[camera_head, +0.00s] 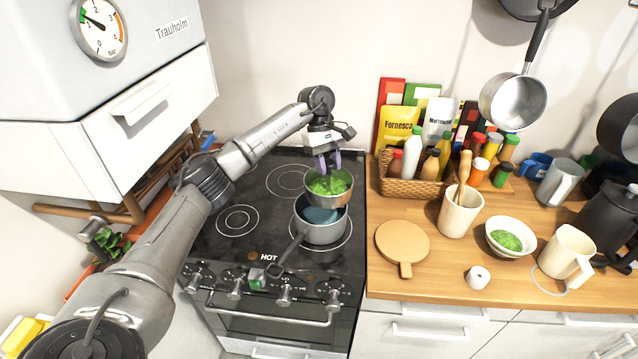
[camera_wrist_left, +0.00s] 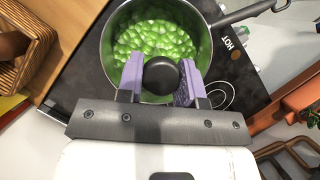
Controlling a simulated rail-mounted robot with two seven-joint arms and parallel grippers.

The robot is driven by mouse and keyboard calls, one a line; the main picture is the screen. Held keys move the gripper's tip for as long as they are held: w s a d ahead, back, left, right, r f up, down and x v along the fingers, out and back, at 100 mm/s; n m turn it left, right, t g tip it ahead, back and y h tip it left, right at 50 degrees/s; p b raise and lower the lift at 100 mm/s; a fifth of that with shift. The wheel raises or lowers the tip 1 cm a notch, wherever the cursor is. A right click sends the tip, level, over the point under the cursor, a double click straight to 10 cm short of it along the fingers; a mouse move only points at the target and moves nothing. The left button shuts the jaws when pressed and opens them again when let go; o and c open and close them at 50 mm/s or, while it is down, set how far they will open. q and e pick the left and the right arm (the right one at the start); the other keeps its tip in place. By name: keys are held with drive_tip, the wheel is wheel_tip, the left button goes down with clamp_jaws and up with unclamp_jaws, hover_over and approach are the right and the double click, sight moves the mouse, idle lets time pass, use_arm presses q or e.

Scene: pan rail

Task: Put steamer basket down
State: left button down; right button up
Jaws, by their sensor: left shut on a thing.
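The steamer basket (camera_head: 316,201) is a round metal basket filled with green pieces. My left gripper (camera_head: 327,163) reaches down to it from behind and is shut on its dark knob. In the left wrist view the purple fingers of the gripper (camera_wrist_left: 160,82) flank that knob (camera_wrist_left: 161,76), with the green pieces (camera_wrist_left: 150,38) around it. A grey saucepan (camera_head: 318,232) with bluish water inside sits on the front right of the hob. The basket is above the back of the saucepan, leaving the front of the water visible. My right gripper is not in view.
The black hob (camera_head: 215,240) has free rings to the left. On the wooden counter (camera_head: 400,285) to the right are a round wooden board (camera_head: 402,241), a utensil crock (camera_head: 460,212), a white bowl (camera_head: 510,236) and a wicker basket of bottles (camera_head: 410,185).

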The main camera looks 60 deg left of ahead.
sight(319, 181)
use_arm(q)
drive_tip(key=shift+s+a+f, duration=0.2)
drive_tip(key=shift+s+f, duration=0.15)
drive_tip(key=shift+s, duration=0.2)
drive_tip(key=shift+s+a+f, duration=0.2)
drive_tip(key=shift+s+f, duration=0.15)
drive_tip(key=shift+s, duration=0.2)
drive_tip(key=shift+f, duration=2.1)
drive_tip(key=c, duration=0.8)
unclamp_jaws()
drive_tip(key=shift+o, duration=0.2)
drive_tip(key=p+v, duration=0.1)
drive_tip(key=v, duration=1.1)
